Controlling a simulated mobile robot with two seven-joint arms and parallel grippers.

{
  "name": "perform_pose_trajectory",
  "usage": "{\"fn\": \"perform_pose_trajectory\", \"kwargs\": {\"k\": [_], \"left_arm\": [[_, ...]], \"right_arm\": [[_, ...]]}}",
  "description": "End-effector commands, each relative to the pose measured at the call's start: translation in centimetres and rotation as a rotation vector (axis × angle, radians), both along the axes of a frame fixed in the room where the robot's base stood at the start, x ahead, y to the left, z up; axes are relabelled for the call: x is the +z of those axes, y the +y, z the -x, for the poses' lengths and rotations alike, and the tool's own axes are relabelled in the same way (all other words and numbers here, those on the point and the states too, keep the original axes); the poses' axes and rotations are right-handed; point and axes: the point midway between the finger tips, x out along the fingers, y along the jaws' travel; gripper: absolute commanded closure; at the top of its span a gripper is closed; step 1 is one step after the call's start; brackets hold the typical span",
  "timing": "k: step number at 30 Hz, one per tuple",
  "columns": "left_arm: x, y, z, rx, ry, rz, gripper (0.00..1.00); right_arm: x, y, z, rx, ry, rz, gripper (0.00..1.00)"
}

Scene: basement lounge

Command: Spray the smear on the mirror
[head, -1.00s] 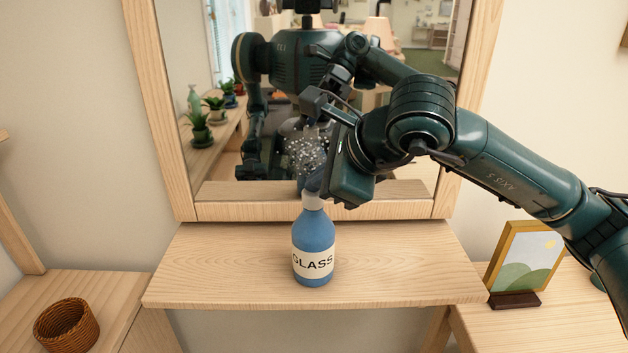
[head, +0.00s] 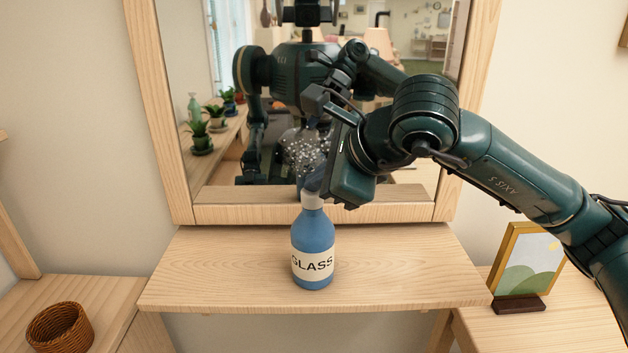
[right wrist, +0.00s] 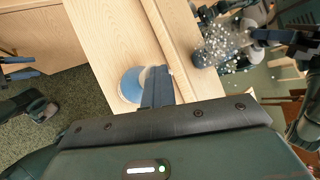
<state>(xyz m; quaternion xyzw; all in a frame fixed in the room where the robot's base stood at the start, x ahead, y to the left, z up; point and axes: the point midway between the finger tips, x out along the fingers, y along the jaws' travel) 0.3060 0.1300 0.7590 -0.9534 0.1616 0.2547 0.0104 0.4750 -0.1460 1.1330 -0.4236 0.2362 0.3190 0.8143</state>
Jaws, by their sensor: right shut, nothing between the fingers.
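A blue spray bottle (head: 313,245) labelled GLASS stands upright on the wooden shelf, in front of the mirror (head: 400,175). In the right wrist view its blue body (right wrist: 131,84) shows partly behind the fingers. A patch of white specks, the smear (head: 304,155), shows on the mirror glass just above the bottle; it also shows in the right wrist view (right wrist: 222,47). My right gripper (head: 318,183) is shut with nothing in it, its fingertips at the bottle's top. They overlap the bottle's head, so I cannot tell whether they touch it.
The wooden shelf (head: 220,270) is clear on both sides of the bottle. A wicker basket (head: 60,327) is on the lower left surface. A framed picture (head: 527,265) stands on the right surface, under my right arm. Plants show in the mirror.

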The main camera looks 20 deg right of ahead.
Motion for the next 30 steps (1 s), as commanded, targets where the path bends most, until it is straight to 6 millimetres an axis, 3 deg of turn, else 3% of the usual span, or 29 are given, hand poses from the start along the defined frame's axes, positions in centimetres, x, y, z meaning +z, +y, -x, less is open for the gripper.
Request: {"fn": "perform_pose_trajectory", "kwargs": {"k": [1,16,20,30], "left_arm": [[-0.5,0.0,0.0,0.0,0.0,0.001,0.64],[-1.5,-0.1,0.1,0.001,0.004,0.004,0.64],[-1.3,-0.1,0.1,0.001,0.004,0.004,0.64],[0.4,-0.1,0.1,0.001,0.004,0.004,0.64]], "right_arm": [[-2.8,0.0,0.4,0.0,0.066,0.025,1.0],[-3.2,-0.1,0.3,0.001,0.067,0.025,1.0],[-2.8,-0.1,0.3,0.001,0.066,0.024,1.0],[0.6,0.0,0.3,0.002,0.064,0.025,1.0]]}}
